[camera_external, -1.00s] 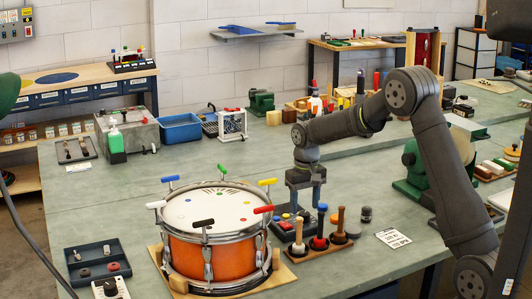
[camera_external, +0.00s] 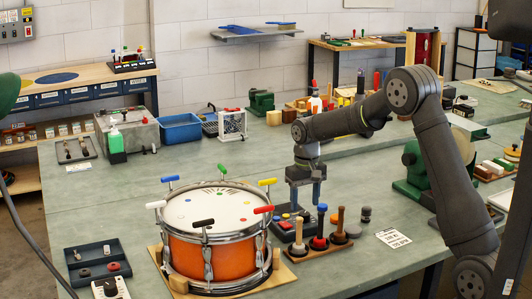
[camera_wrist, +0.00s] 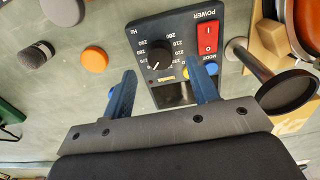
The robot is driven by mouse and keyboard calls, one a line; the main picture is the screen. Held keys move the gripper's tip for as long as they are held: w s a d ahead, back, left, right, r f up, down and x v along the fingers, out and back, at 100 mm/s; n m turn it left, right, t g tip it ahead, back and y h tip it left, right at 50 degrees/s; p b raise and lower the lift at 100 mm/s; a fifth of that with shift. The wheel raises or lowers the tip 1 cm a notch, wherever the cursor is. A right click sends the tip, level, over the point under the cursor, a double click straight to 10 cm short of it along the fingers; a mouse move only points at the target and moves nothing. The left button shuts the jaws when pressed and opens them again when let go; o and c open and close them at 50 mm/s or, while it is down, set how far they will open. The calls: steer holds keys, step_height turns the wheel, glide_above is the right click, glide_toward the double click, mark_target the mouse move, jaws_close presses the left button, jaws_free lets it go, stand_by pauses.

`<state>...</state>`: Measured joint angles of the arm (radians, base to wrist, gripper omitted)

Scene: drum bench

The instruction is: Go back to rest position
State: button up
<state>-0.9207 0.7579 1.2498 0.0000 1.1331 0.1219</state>
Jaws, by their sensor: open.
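My gripper (camera_external: 305,206) is open and empty. It points down above the dark control box (camera_external: 292,222) with coloured buttons, to the right of the drum. In the wrist view, my gripper's two blue fingers (camera_wrist: 163,90) are spread apart over the near edge of the control box (camera_wrist: 172,48). The box shows a dial, a red power switch and a blue button. Nothing is between the fingers that I can see. Whether the fingertips touch the box cannot be told.
The orange drum (camera_external: 210,252) with coloured tuning keys stands on a wooden base to the left. A white card (camera_external: 393,238) lies farther right.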

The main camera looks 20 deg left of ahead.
mark_target(304, 214)
step_height(304, 214, up, 14)
step_height(304, 214, down, 17)
steer(key=shift+f, duration=0.45)
steer(key=n, duration=0.5)
steer(key=shift+n, duration=0.4)
step_height(304, 214, up, 16)
steer(key=shift+f, duration=0.2)
steer(key=shift+o, duration=0.3)
